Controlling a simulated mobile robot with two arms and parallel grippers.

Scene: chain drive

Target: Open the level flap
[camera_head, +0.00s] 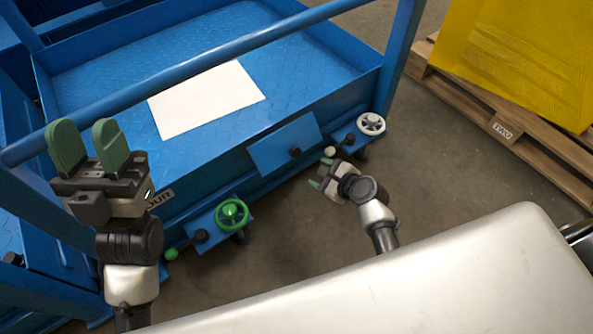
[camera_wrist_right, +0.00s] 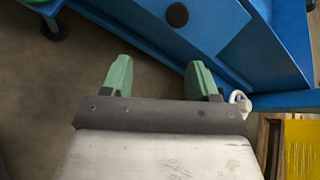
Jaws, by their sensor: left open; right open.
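The flap, a blue panel (camera_head: 272,146) with a round black knob (camera_head: 295,151), lies against the long side of the blue platform and looks shut. In the right wrist view the knob (camera_wrist_right: 177,15) is at the top, above and ahead of the fingers. My right gripper (camera_head: 321,172) is open and empty, just right of and below the flap in the head view, apart from the knob. Its two green fingers (camera_wrist_right: 160,68) point toward the blue side. My left gripper (camera_head: 87,130) is open and empty, fingers upward, at the left in front of the platform.
A green handwheel (camera_head: 232,213) with a green-knobbed lever (camera_head: 171,254) sits left of the flap. A white handwheel (camera_head: 371,123) and white knob (camera_head: 330,151) sit right, near my right gripper. A blue rail crosses above. A wooden pallet (camera_head: 505,130) holds a yellow crate (camera_head: 520,55).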

